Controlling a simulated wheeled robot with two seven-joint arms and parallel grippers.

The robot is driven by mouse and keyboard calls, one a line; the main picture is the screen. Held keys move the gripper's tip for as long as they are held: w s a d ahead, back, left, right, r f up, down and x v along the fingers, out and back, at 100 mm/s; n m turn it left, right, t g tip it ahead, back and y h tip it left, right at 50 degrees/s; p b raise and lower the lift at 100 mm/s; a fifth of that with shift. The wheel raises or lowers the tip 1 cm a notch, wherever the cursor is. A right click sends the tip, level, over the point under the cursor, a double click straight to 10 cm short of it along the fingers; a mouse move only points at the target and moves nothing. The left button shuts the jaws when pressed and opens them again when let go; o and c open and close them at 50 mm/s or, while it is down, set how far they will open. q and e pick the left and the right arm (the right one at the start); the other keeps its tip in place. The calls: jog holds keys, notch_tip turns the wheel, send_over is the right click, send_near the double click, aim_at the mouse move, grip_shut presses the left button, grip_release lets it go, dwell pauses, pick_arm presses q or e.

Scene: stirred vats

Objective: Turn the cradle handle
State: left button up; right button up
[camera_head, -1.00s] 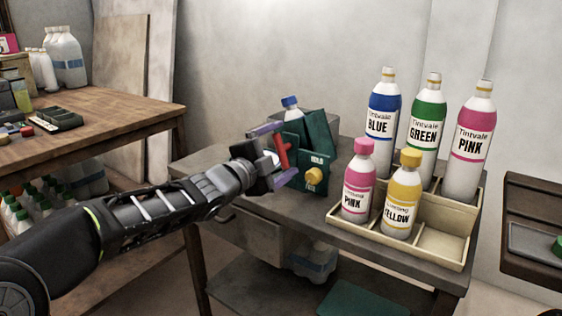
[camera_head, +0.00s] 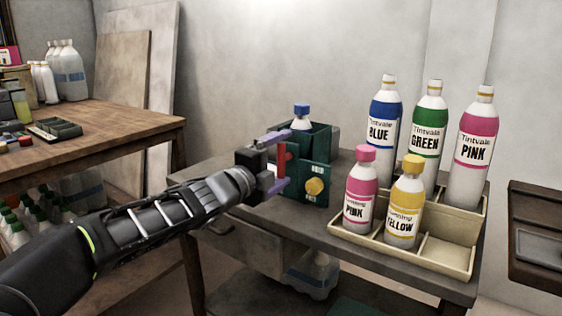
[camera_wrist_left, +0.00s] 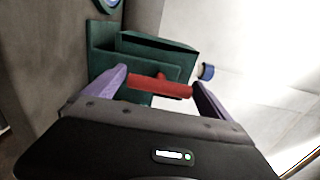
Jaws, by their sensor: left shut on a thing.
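The dark green cradle (camera_head: 322,150) stands on the grey bench, its box level. A bottle with a blue cap (camera_head: 302,111) stands upright in it. The red handle (camera_head: 282,161) is on the cradle's left side and looks vertical. My left gripper (camera_head: 276,161) has its purple fingers at the handle's two ends, shut on it. In the left wrist view the red handle (camera_wrist_left: 160,87) spans between the fingertips, with the green cradle (camera_wrist_left: 150,50) behind. My right gripper is not in view.
A cream divided tray (camera_head: 445,252) right of the cradle holds several labelled bottles, including a pink one (camera_head: 360,200) and a yellow one (camera_head: 404,205). A wooden table (camera_head: 110,125) stands at left. The bench (camera_head: 270,215) is bare in front of the cradle.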

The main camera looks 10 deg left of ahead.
pick_arm(q)
jog(key=shift+f, duration=0.1)
jog(key=o, duration=1)
jog(key=shift+s+a, duration=0.25)
jog(key=shift+s, duration=0.3)
jog(key=p+v, duration=0.1)
jog(key=v, duration=0.5)
jog(key=shift+s+p, duration=0.3)
jog(key=shift+p, duration=0.1)
